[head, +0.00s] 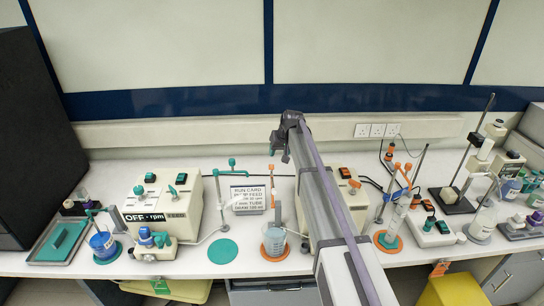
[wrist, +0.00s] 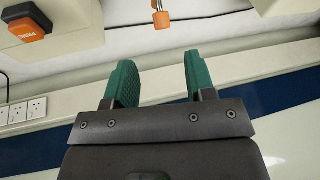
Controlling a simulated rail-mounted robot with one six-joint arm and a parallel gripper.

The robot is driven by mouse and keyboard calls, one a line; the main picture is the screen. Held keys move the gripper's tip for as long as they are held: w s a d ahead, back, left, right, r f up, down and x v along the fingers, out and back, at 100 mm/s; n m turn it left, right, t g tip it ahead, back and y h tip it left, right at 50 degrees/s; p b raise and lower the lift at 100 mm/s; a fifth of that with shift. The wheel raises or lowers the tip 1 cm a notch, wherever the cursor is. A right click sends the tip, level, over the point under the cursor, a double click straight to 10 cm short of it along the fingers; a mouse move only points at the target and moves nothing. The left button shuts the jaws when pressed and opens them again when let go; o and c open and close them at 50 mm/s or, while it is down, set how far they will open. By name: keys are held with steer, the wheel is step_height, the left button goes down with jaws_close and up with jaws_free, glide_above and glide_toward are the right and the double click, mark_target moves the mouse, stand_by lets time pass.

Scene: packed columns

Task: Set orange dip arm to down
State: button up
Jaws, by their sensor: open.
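An orange dip arm piece (head: 271,174) stands above a beaker (head: 274,241) on an orange round mat (head: 273,256). It seems raised, with its tip well above the beaker; my arm hides what is to its right. An orange end piece (wrist: 161,19) shows at the top of the wrist view, beyond my fingers and apart from them. My gripper (head: 284,154) is behind and above the orange piece, near the back wall. In the wrist view my gripper (wrist: 158,75) has two teal fingers spread apart with nothing between them.
A teal arm on a stand (head: 232,171) and a run card (head: 248,198) stand left of the orange piece. A cream box with an orange switch (head: 345,173) is close on the right, partly behind my arm. Glassware and stands (head: 400,205) crowd the right.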

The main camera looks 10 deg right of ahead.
steer(key=b+x, duration=0.6)
steer(key=x, duration=0.1)
steer(key=b+x, duration=0.4)
steer(key=shift+w, duration=0.4)
steer(key=shift+a+r, duration=0.1)
steer(key=shift+c, duration=0.5)
jaws_close()
steer(key=shift+s, duration=0.1)
